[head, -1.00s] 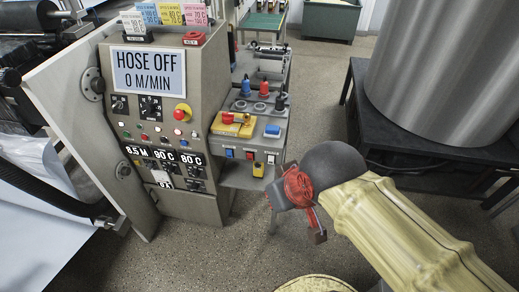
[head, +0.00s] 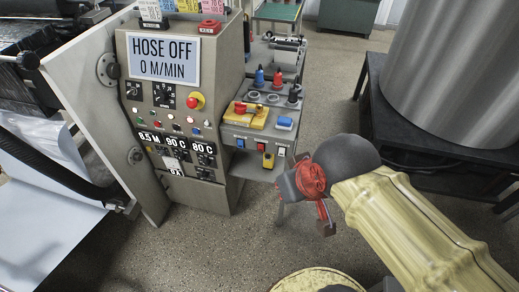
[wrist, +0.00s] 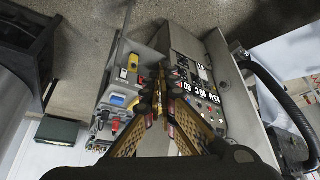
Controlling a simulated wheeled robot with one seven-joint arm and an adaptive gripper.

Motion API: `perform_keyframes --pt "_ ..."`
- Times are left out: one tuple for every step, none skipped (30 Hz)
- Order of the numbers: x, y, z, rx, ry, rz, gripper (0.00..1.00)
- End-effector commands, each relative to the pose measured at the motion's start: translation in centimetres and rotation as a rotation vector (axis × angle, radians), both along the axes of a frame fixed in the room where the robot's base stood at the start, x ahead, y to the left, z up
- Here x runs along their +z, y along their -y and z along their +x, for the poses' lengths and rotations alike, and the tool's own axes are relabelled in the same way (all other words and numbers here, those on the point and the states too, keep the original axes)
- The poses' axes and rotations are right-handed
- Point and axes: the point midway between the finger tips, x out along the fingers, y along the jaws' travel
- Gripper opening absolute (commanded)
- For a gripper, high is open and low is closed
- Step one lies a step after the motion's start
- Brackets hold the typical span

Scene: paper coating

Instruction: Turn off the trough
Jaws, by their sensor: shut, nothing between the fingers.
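The grey control cabinet (head: 215,120) stands left of centre in the head view. Its screen (head: 162,57) reads "HOSE OFF 0 M/MIN". Its front carries knobs, small coloured lights, number displays and a red button on a yellow base (head: 195,101). A lower side box (head: 258,130) beside it bears a blue rocker switch (head: 240,142), a red one (head: 261,147) and a white one (head: 281,151). I cannot tell which control belongs to the trough. My gripper (wrist: 162,85) is shut and empty, apart from the panels.
A large metal drum (head: 455,70) stands on a black table (head: 405,140) at right. White sheet material (head: 40,210) and a black hose (head: 60,172) lie at left. Open floor (head: 235,250) lies in front of the cabinet.

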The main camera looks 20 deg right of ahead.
Motion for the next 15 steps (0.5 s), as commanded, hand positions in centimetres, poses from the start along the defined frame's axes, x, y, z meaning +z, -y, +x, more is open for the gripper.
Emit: perform_keyframes --pt "0.4 -0.1 0.0 0.001 -0.005 0.000 0.00" --pt "0.5 -0.1 0.1 0.003 -0.013 -0.001 0.00" --pt "0.4 -0.1 0.2 0.004 -0.030 0.000 0.00" --pt "0.2 -0.2 0.3 0.007 -0.046 0.000 0.00" --pt "0.0 -0.2 0.4 0.008 -0.065 -0.001 0.00" --pt "-0.4 -0.3 0.5 0.010 -0.093 -0.001 0.00" --pt "-0.7 -0.3 0.6 0.011 -0.113 0.000 0.00" --pt "-0.9 -0.4 0.8 0.013 -0.135 -0.001 0.00" --pt "-1.2 -0.5 1.0 0.014 -0.162 0.003 0.00" --pt "-1.4 -0.7 1.2 0.013 -0.181 0.011 0.00" --pt "-1.7 -1.0 1.4 0.011 -0.202 0.022 0.00" --pt "-1.9 -1.5 1.7 0.007 -0.227 0.040 0.00" --pt "-2.1 -1.9 2.0 0.002 -0.242 0.057 0.00" --pt "-2.3 -2.3 2.2 -0.003 -0.259 0.074 0.00" --pt "-2.5 -3.0 2.7 -0.012 -0.277 0.100 0.00"
